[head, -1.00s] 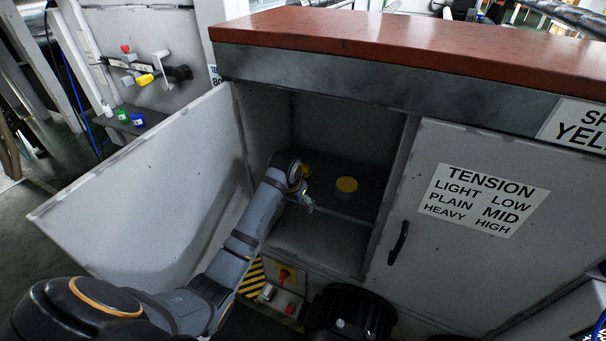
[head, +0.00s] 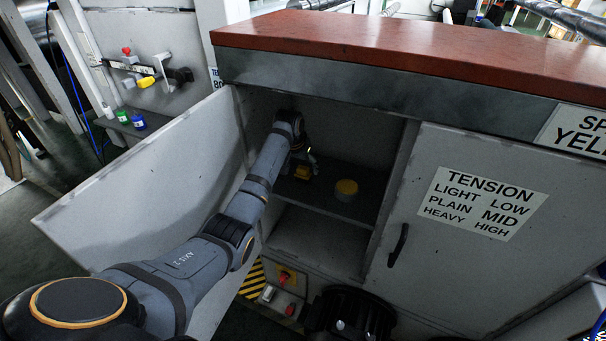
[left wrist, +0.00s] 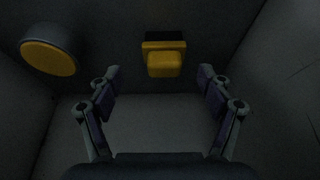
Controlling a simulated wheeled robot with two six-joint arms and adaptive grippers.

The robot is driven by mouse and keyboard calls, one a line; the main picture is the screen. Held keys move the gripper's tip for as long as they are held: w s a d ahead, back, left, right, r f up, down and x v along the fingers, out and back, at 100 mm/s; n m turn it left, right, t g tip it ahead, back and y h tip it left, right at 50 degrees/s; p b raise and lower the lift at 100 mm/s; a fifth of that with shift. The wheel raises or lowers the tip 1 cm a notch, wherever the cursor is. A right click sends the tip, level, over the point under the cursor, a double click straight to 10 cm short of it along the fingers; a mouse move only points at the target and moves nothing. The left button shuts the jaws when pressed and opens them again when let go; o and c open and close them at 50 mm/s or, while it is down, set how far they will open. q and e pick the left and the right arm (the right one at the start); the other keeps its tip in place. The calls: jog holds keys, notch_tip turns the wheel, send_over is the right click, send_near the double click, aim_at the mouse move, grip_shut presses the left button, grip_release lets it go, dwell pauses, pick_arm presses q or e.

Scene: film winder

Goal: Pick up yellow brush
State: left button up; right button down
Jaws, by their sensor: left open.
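The yellow brush appears to be the small yellow block with a dark strip (left wrist: 164,60) ahead of my left gripper in the left wrist view. It also shows as a small yellow block (head: 302,172) on the cabinet shelf, partly hidden by my gripper. My left gripper (head: 308,157) is inside the open cabinet, just above and beside it. In the left wrist view its two fingers (left wrist: 158,78) are spread wide, with the yellow block beyond and between the tips, and nothing held. My right gripper is not in view.
A round yellow-lidded tin (head: 346,188) stands on the shelf (head: 322,199) close to the block; it also shows in the left wrist view (left wrist: 48,57). The open cabinet door (head: 160,185) is left of my arm. A closed door with a tension label (head: 482,203) is at right.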

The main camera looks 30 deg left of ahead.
aim_at(302, 169)
pick_arm(q)
jog(key=shift+a+p+x, duration=0.15)
jog(key=shift+p+x, duration=0.15)
jog(key=shift+x, duration=1.1)
jog(key=shift+a+p+x, duration=0.15)
jog(key=shift+p+x, duration=0.1)
jog(key=shift+x, duration=1.1)
jog(key=shift+s, duration=0.15)
jog(key=c, duration=1.3)
jog(key=shift+r, duration=0.1)
